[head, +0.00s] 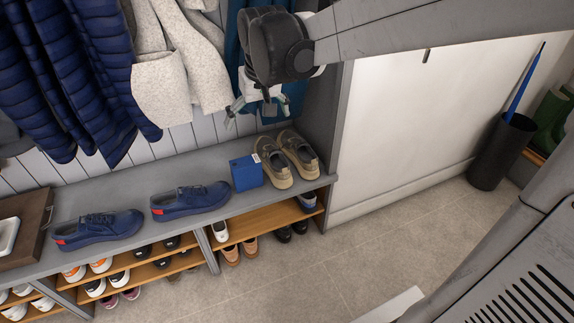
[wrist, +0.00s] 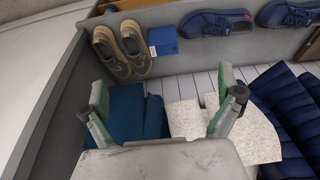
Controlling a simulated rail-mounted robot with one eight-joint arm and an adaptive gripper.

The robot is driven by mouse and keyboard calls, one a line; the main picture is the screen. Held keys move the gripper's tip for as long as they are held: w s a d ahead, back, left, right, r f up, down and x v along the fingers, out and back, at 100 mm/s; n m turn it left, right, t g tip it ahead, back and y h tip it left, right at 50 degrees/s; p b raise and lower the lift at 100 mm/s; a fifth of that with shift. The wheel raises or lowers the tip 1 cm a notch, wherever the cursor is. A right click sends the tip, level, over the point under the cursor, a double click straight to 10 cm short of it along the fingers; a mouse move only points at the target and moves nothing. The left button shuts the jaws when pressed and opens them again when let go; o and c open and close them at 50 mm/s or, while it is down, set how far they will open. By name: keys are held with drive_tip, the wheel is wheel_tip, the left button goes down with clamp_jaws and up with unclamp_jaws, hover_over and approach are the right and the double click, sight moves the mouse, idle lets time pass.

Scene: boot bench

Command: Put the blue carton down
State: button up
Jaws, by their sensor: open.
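The blue carton (head: 245,172) stands on the grey bench top, just left of a pair of tan shoes. In the wrist view the carton (wrist: 163,41) sits beyond the fingertips, between the tan shoes and a blue shoe, with a pale label on its side towards the tan shoes. My gripper (head: 252,108) is above the bench near the back panel, open and empty, apart from the carton. Its two spread fingers show in the wrist view (wrist: 160,90) with nothing between them.
Tan shoes (head: 287,160) stand right of the carton, and blue shoes (head: 190,201) stand left. Coats (head: 185,60) hang behind the bench, close to my gripper. A grey side panel (head: 325,125) bounds the bench at right. Shelves with several shoes lie below.

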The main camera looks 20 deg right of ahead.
drive_tip(key=s+f+t, duration=0.1)
drive_tip(key=s+t, duration=0.2)
drive_tip(key=s, duration=1.8)
drive_tip(key=shift+s, duration=0.2)
drive_tip(key=shift+r, duration=0.15)
wheel_tip(320, 180, up, 10)
drive_tip(key=p, duration=1)
